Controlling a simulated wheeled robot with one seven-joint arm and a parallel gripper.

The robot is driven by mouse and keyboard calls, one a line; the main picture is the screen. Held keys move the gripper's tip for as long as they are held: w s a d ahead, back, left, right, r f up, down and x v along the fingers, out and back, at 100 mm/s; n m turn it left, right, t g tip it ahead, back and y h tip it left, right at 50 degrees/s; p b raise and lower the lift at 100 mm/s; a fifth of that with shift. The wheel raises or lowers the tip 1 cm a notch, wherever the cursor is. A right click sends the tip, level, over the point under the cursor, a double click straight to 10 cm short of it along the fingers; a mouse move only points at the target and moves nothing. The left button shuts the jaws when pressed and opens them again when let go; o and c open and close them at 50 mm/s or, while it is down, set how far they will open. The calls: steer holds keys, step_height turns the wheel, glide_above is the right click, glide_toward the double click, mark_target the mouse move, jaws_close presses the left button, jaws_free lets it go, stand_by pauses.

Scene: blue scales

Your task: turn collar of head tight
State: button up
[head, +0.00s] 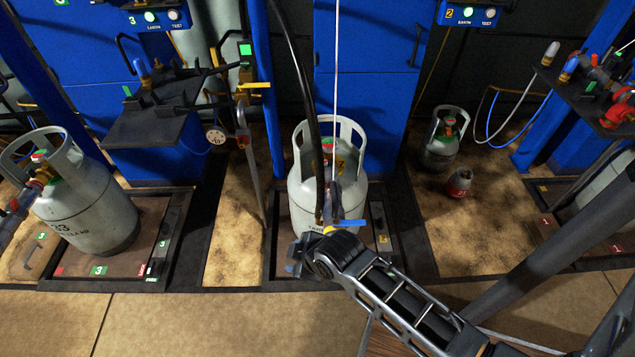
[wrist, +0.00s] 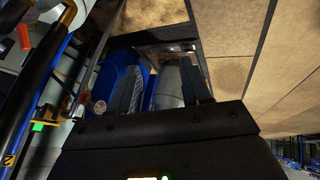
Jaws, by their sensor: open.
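The filling head (head: 334,196) hangs on a black hose in front of the middle grey gas cylinder (head: 300,190). It has a blue lever (head: 349,223) pointing right and a small yellow part near its lower end. I cannot clearly make out the collar. My gripper (head: 296,262) is low in front of this cylinder, just below and left of the head. My arm hides part of the cylinder's base. In the wrist view my gripper's (wrist: 160,88) two dark fingers stand apart, with blue and grey surfaces beyond; no collar shows between them.
Another grey cylinder (head: 85,205) stands on the left scale. A smaller grey cylinder (head: 441,140) and a small red one (head: 459,183) stand at the back right. A dark shelf (head: 150,126) juts out at left. The black hose (head: 309,90) hangs over the middle. The front floor is clear at left.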

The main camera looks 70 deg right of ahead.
steer(key=w+d+f+g, duration=0.2)
steer(key=w+d, duration=0.2)
steer(key=d, duration=0.3)
step_height(320, 180, up, 5)
steer(key=n+g+y+b, duration=0.2)
steer(key=g+y+b, duration=0.1)
steer(key=g, duration=0.1)
glide_above(319, 178)
steer(key=shift+w+r, duration=0.15)
steer(key=shift+d, duration=0.1)
steer(key=shift+f+b, duration=0.65)
steer(key=shift+f, duration=3.1)
steer(key=shift+c, duration=0.3)
jaws_close()
